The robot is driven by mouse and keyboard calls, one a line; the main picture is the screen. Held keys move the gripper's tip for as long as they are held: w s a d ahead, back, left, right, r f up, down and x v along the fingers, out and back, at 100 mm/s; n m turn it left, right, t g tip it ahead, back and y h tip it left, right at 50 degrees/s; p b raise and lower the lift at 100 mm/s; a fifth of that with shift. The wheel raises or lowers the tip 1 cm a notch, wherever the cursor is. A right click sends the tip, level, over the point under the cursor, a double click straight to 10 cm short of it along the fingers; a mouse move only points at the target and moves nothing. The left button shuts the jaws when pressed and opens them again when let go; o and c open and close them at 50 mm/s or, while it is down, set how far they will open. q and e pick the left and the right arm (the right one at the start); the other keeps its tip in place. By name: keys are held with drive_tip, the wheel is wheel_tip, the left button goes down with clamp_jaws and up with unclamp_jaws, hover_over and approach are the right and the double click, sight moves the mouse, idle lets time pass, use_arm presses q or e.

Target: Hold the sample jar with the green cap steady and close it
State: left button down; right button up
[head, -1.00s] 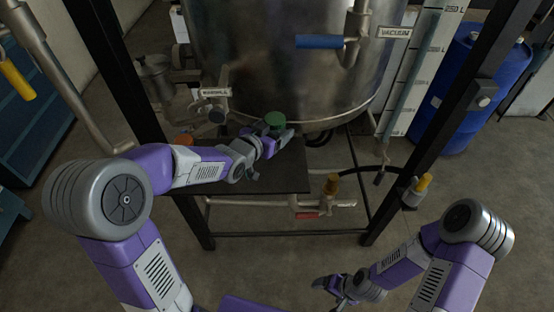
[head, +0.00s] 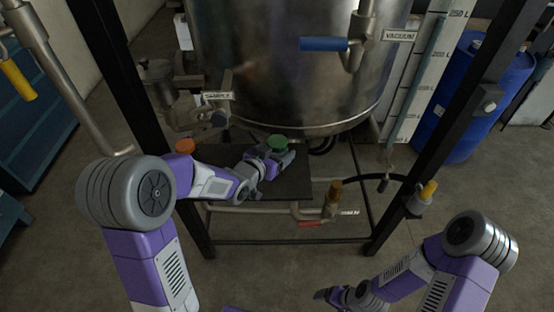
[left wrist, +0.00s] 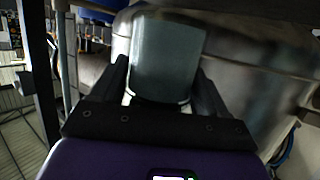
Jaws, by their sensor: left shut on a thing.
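The green cap (head: 277,142) shows in the head view at the far fingers of my left gripper (head: 280,156), below the tank's rounded bottom and above the dark shelf. In the left wrist view a grey-green, see-through jar body (left wrist: 167,55) stands between the two dark fingers of my left gripper (left wrist: 165,85), which is shut on it. The jar's body is mostly hidden by the gripper in the head view. How the cap sits on the jar is too small to tell. My right gripper (head: 326,295) hangs low at the bottom of the head view, away from the jar; its fingers are unclear.
A dark shelf (head: 292,185) lies under the left gripper. An orange-capped thing (head: 185,146) is at its left. The steel tank (head: 290,70) with a labelled sample valve (head: 217,118) is close behind. Black frame posts (head: 440,125) stand at both sides. The floor in front is clear.

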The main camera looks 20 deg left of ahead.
use_arm(q)
wheel_tip(320, 180, down, 4)
drive_tip(key=shift+r+b, duration=0.2)
drive_tip(key=shift+b, duration=0.35)
drive_tip(key=shift+r, duration=0.1)
drive_tip(key=shift+f, duration=0.2)
unclamp_jaws()
drive_tip(key=shift+r, duration=0.1)
